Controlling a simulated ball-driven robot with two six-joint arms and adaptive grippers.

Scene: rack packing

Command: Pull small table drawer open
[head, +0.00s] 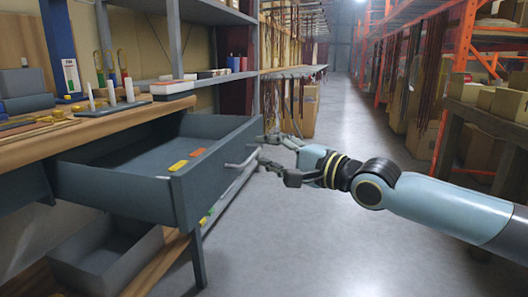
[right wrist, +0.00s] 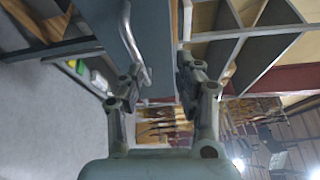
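The grey drawer (head: 115,190) of the small wooden-topped table (head: 60,140) stands far out, its inside showing. A light metal bar handle (head: 241,161) is on its front panel; the handle also shows in the right wrist view (right wrist: 130,42). My right gripper (head: 263,149) is open at the handle end of the drawer. In the right wrist view, its two fingers (right wrist: 155,78) are spread apart, with the blue-grey drawer front (right wrist: 160,30) and the handle's end seen between them. I cannot tell whether a finger touches the handle. My left gripper is not in view.
A yellow piece (head: 178,166) and an orange piece (head: 197,152) lie in the drawer. A grey bin (head: 105,260) sits below it. Bottles and small items stand on the tabletop. Shelving lines both sides; the aisle floor (head: 310,230) is clear.

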